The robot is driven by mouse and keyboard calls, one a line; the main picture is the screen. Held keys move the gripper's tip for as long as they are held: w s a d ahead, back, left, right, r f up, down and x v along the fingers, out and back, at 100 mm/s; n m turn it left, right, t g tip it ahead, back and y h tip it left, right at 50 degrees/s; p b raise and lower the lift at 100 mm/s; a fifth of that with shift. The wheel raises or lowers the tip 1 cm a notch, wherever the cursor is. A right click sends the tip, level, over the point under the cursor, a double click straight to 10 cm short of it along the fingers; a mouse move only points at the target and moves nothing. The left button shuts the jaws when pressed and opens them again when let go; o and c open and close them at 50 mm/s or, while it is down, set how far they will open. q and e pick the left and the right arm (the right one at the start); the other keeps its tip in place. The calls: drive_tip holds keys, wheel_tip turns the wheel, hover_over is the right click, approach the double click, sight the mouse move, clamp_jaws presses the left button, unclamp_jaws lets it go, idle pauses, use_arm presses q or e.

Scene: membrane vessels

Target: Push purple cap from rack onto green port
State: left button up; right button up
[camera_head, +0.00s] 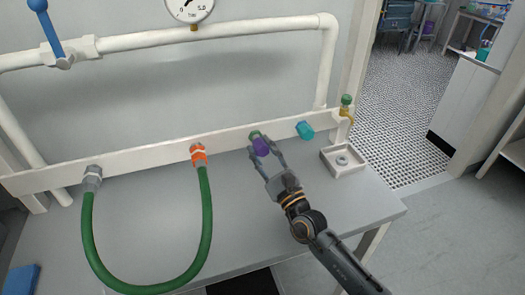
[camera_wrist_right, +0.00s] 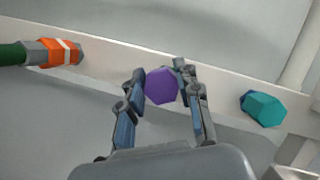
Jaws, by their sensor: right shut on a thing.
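The purple cap (camera_head: 261,147) is held between the fingertips of my right gripper (camera_head: 267,152), in front of the white manifold board. In the right wrist view the purple cap (camera_wrist_right: 161,86) sits between the two fingers of the right gripper (camera_wrist_right: 163,90). The green port (camera_head: 255,135) shows just behind and above the cap in the head view, lined up with it. I cannot tell whether cap and port touch. In the wrist view the cap hides the port. The left gripper is not in view.
A teal cap (camera_head: 305,130) is on the board to the right. An orange fitting (camera_head: 198,155) with a green hose (camera_head: 206,215) is to the left. A square rack tray (camera_head: 345,172) with a round seat stands at the table's right end. The table middle is clear.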

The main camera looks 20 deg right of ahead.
drive_tip(key=shift+f, duration=0.1)
drive_tip(key=shift+w+b, duration=0.7)
drive_tip(key=shift+w, duration=0.5)
drive_tip(key=o, duration=1.1)
drive_tip(key=shift+o, duration=0.2)
